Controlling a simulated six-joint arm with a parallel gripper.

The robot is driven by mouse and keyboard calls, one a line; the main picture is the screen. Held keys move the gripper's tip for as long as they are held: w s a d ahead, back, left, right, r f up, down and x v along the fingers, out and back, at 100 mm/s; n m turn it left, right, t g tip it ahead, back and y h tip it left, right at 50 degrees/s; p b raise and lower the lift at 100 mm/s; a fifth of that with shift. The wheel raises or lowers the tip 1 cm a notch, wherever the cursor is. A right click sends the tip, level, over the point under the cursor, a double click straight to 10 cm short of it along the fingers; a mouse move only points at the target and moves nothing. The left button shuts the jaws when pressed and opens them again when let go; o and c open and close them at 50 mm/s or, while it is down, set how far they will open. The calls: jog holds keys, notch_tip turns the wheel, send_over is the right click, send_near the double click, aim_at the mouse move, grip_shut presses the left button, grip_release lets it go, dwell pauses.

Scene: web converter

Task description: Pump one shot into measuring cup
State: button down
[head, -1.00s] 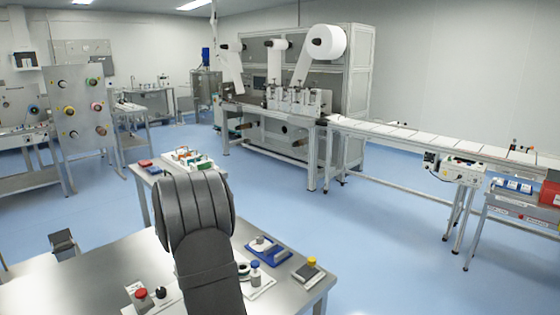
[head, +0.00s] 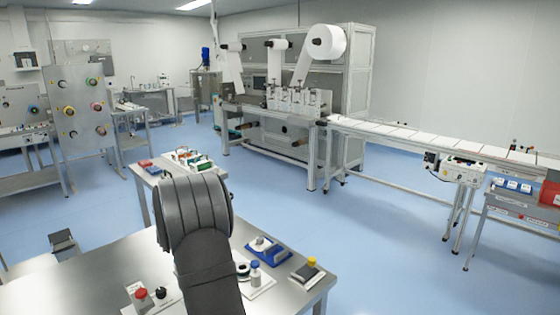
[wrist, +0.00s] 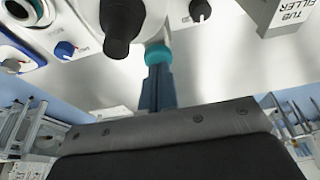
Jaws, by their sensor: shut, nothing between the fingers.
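In the wrist view my gripper (wrist: 157,85) shows as narrow dark blue fingers, shut and empty. A teal round piece (wrist: 158,54) is at the fingertips; I cannot tell whether they touch it. A black knob-like part (wrist: 122,20) on a white body is just beyond, at upper left. In the head view my arm hides the gripper. I cannot identify the pump or the measuring cup for certain.
A blue tray (head: 283,259) with a white item and a yellow-topped item (head: 312,263) stand on the steel table (head: 90,274). A red-topped item (head: 141,293) is left of my arm. A grey box labelled TUB FILLER (wrist: 290,22) shows in the wrist view.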

dwell(0.3)
jog(key=shift+r, duration=1.8)
notch_tip(320, 180, up, 6)
jog(key=shift+f, duration=0.1)
jog(key=shift+f, duration=3.75)
